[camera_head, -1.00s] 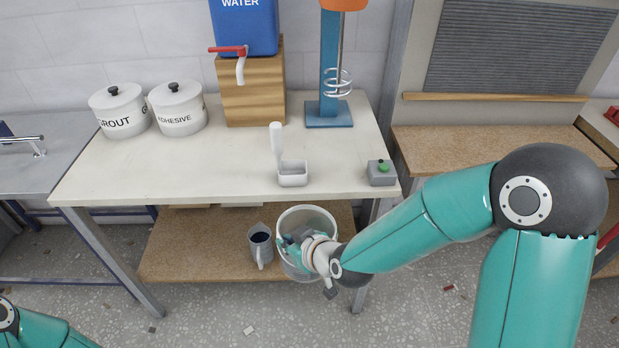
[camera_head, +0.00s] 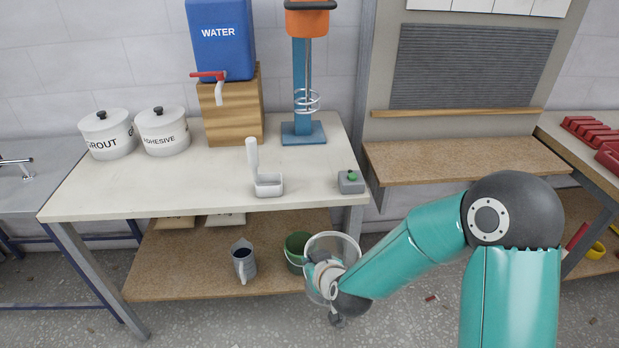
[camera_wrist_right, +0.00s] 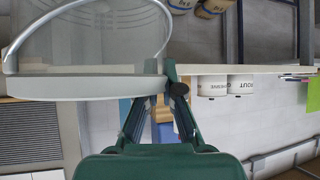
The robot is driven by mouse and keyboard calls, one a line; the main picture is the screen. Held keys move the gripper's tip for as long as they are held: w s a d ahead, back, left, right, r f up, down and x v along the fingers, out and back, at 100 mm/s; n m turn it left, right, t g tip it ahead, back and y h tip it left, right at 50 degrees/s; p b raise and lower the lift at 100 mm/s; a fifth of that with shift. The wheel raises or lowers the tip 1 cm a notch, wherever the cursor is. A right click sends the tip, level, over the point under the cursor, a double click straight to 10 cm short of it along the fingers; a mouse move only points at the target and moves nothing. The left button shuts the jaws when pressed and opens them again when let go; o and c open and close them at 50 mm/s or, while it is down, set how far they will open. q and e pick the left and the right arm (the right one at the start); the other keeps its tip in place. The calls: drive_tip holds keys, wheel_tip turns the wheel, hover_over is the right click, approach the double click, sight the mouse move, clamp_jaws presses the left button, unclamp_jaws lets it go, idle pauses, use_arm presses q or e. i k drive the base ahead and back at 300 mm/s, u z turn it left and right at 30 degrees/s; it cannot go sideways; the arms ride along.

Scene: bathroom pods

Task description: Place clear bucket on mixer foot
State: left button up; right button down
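The clear bucket (camera_head: 345,246) hangs in front of the lower shelf of the workbench. My right gripper (camera_head: 322,272) is at it, partly hidden by my own wrist. In the right wrist view, the gripper's fingertips (camera_wrist_right: 168,72) meet on the rim of the clear bucket (camera_wrist_right: 85,88), whose wire handle also shows. The mixer (camera_head: 303,70) stands at the back right of the bench top, with an orange head, blue column and whisk. Its flat blue foot (camera_head: 297,137) is bare, below the whisk. My left gripper is out of view.
A grey switch box with a green button (camera_head: 351,182) and a white scoop-like holder (camera_head: 268,187) sit near the bench's front edge. The water tank (camera_head: 220,40) on its wooden block is left of the mixer. A green bucket (camera_head: 296,243) and a jug (camera_head: 243,262) stand on the lower shelf.

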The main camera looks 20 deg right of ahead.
sight(308, 165)
drive_tip(key=z, duration=0.35)
drive_tip(key=k, duration=0.15)
drive_tip(key=z, duration=0.35)
drive_tip(key=i, duration=0.6)
drive_tip(key=z, duration=0.1)
